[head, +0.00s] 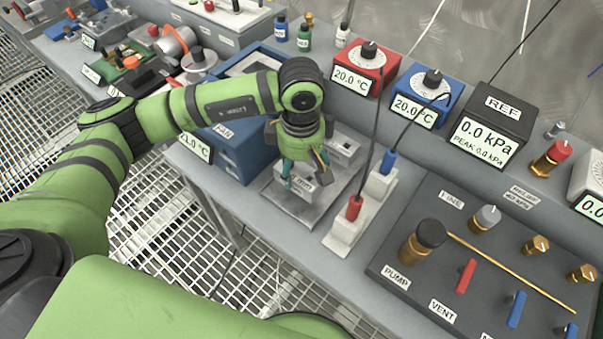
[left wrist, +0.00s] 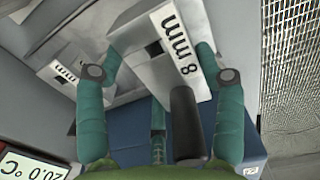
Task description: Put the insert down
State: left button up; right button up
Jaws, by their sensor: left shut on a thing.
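The insert is a light grey metal block marked "8 mm" (left wrist: 172,68) in the left wrist view, with a dark square hole in its face. In the head view the insert (head: 299,182) shows between the fingers, low over a grey metal plate (head: 287,208). My left gripper (head: 304,172) is shut on it, pointing down, with teal fingers on either side. I cannot tell whether the insert touches the plate. A second grey block with an "mm" label (left wrist: 72,78) lies beside it; this block also shows in the head view (head: 346,149). My right gripper is not in view.
A blue unit (head: 228,152) stands left of the plate. A white holder with red and blue plugs (head: 343,236) stands right. Red (head: 361,78) and blue (head: 425,100) controllers reading 20.0 °C stand behind, cables hanging nearby. A dark valve panel (head: 440,285) fills the right front.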

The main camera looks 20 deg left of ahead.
aim_at(302, 177)
pick_arm(q)
notch_tip(302, 177, down, 4)
jog(key=shift+w+r+p, duration=0.1)
jog(key=shift+r+p, duration=0.05)
jog(key=shift+p, duration=0.3)
jog(key=shift+f, duration=0.3)
jog(key=o, duration=1.6)
jog(key=shift+c, duration=0.2)
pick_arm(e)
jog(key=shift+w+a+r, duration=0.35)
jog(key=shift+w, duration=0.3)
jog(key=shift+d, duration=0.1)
